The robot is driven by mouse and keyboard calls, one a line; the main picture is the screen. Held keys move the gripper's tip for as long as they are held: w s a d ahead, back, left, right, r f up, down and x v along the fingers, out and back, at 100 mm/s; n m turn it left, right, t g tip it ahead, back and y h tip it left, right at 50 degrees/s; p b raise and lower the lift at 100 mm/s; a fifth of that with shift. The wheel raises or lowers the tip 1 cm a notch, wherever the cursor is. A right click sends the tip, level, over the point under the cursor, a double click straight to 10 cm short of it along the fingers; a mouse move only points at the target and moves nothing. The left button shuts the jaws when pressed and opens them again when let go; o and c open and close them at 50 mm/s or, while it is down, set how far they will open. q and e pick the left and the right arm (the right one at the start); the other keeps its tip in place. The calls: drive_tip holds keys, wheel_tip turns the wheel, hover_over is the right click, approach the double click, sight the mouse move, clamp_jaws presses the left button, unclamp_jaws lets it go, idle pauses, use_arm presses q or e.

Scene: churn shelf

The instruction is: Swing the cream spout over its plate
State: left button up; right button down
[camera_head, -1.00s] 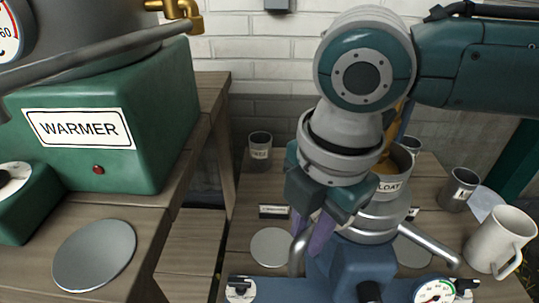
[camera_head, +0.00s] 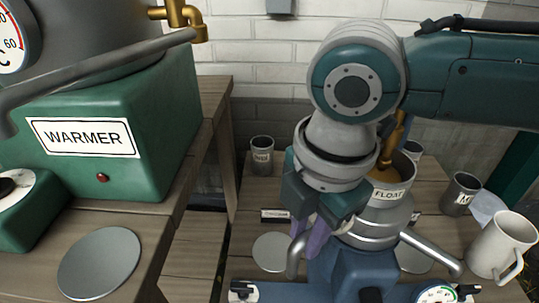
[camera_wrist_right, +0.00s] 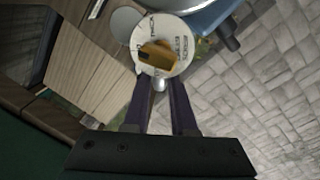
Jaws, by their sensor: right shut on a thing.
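The separator on the table has a metal body (camera_head: 375,232) with a bowl labelled FLOAT (camera_head: 388,193) on top. A silver spout (camera_head: 296,258) points out on its left, and a second spout (camera_head: 432,252) points out on its right. A pale round plate (camera_head: 270,254) lies just left of the left spout's tip. Another plate (camera_head: 414,258) lies partly hidden by the right spout. My right gripper (camera_head: 308,238) has purple fingers shut on the left spout; the fingers also show in the wrist view (camera_wrist_right: 161,98). The small label (camera_head: 275,214) is too blurred to read. My left gripper is out of view.
A green WARMER box (camera_head: 120,140) and a round metal disc (camera_head: 99,264) stand on the left bench. A grey cup (camera_head: 262,155) stands behind, with another dark cup (camera_head: 461,193) and a white mug (camera_head: 502,245) at right. A brass tap (camera_head: 392,145) hangs over the bowl.

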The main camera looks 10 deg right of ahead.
drive_tip(key=shift+w+a+r+m, duration=0.15)
drive_tip(key=shift+w+r+m, duration=0.05)
drive_tip(key=shift+w+m, duration=0.1)
use_arm(q)
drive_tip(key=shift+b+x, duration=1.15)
drive_tip(key=shift+b, duration=0.1)
use_arm(e)
drive_tip(key=w+m+h, duration=0.1)
drive_tip(key=w+m, duration=0.7)
drive_tip(key=w, duration=0.1)
drive_tip(key=shift+w+d+f+m, duration=0.25)
drive_tip(key=shift+w+d+m, duration=0.05)
drive_tip(key=shift+d+m, duration=0.1)
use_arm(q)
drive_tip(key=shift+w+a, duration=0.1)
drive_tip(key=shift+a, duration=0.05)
use_arm(e)
drive_tip(key=c, duration=0.7)
unclamp_jaws()
use_arm(q)
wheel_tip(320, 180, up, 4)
drive_tip(key=p, duration=0.3)
drive_tip(key=shift+p, duration=0.4)
use_arm(e)
drive_tip(key=r, duration=0.6)
drive_tip(key=s+r, duration=0.1)
drive_tip(key=r, duration=0.3)
drive_tip(key=shift+a, duration=0.25)
